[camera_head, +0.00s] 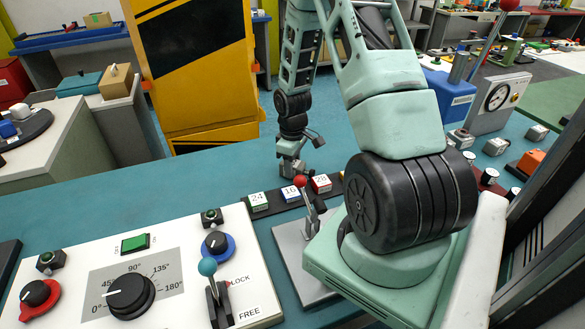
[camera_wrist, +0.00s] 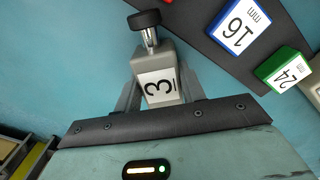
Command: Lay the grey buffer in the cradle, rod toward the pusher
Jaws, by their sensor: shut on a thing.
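In the head view my gripper (camera_head: 291,163) is low over the teal table, just behind the row of coloured blocks, and the buffer is small and hard to make out there. I cannot make out the cradle or the pusher for certain; my arm covers part of the table at the right.
A dark strip holds green (camera_head: 258,199), blue (camera_head: 290,193) and red (camera_head: 321,184) numbered blocks. A red-knobbed lever (camera_head: 303,185) stands on a grey plate in front. A white control panel (camera_head: 60,285) fills the lower left. Teal table left of my gripper is clear.

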